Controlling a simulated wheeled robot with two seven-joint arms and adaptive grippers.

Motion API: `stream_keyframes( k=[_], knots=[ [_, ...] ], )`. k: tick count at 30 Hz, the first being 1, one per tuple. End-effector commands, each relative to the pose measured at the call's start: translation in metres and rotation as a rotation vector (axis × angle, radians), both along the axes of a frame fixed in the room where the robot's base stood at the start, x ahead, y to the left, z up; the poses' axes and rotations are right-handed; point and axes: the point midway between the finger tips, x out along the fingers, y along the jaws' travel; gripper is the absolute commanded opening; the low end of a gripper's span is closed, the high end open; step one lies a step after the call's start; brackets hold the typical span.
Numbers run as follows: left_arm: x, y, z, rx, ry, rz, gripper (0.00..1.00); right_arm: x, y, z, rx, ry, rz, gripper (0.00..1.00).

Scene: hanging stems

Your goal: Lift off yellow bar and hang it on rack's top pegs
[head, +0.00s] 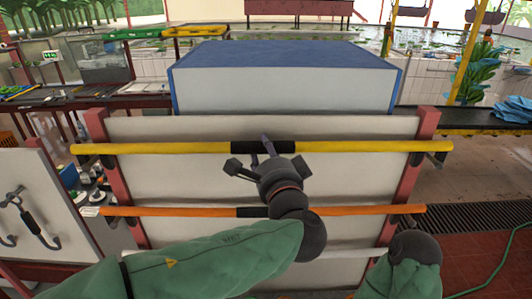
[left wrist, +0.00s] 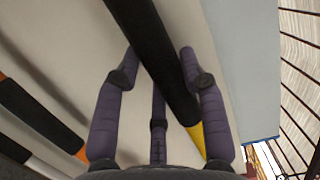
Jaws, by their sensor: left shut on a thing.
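The yellow bar (head: 350,147) runs level across the upper part of a rack (head: 427,125) with red posts and a pale panel. My left gripper (head: 266,155) is at that middle, shut on the black grip. In the left wrist view, the dark grip (left wrist: 160,50) passes between the purple-grey fingers, with yellow showing below it. Dark pegs (head: 437,159) show just under the bar's right end; I cannot tell whether the bar touches them. My right gripper is out of view.
An orange bar (head: 340,210) with a black middle hangs below, and a white bar (head: 345,253) lower still. A big blue-edged white box (head: 285,85) stands behind the rack. A side panel (head: 30,200) is at the left. Floor at the right is open, with a green hose (head: 500,262).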

Motion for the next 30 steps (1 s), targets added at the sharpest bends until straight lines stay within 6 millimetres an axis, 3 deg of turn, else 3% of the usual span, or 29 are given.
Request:
stream_keyframes(
  k=[5,6,9,22,30],
  knots=[
    [0.0,0.0,-0.001,-0.001,-0.003,0.0,0.0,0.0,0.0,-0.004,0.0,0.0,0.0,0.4],
    [0.0,0.0,-0.001,-0.001,-0.003,0.0,0.44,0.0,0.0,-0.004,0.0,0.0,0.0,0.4],
    [0.0,0.0,0.0,-0.001,-0.003,0.0,0.69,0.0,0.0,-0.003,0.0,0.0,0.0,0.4],
    [-0.005,-0.002,-0.002,0.0,0.0,-0.001,0.69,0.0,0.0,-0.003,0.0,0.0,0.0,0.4],
    [-0.049,-0.012,-0.002,0.0,-0.003,-0.005,0.69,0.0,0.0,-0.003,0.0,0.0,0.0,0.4]
  ],
)
